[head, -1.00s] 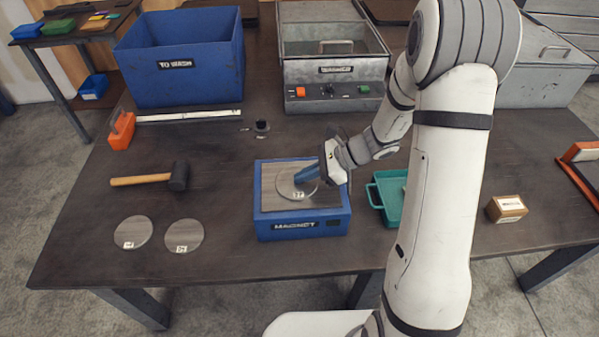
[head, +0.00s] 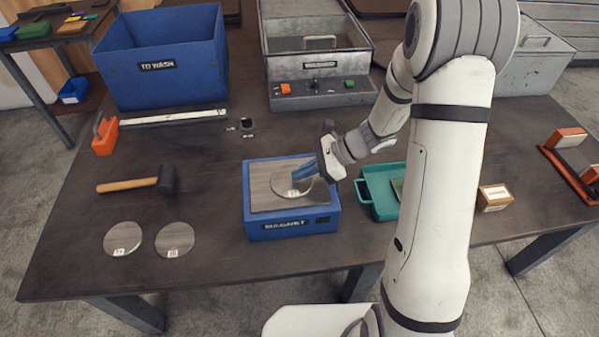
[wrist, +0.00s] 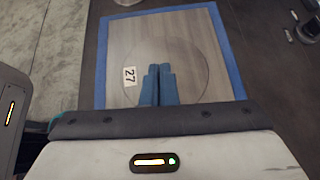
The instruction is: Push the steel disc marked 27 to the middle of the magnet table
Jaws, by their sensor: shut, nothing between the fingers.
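The steel disc marked 27 (head: 282,186) lies flat on the steel top of the blue magnet table (head: 290,225), near its middle. In the wrist view the disc (wrist: 187,60) and its "27" label are clear, with bare plate around it inside the blue rim of the magnet table (wrist: 102,50). My gripper (head: 297,175) is shut and empty, and comes in from the right with its blue fingers over the disc. In the wrist view the fingertips (wrist: 160,68) lie over the disc's middle and hide part of it. I cannot tell if they press on it.
Two other discs (head: 123,239) (head: 175,240) lie at the front left, below a mallet (head: 135,186). A teal tray (head: 385,209) stands close right of the magnet table, partly behind my arm. A blue "TO WASH" bin (head: 160,85) and a grey machine (head: 320,90) stand behind.

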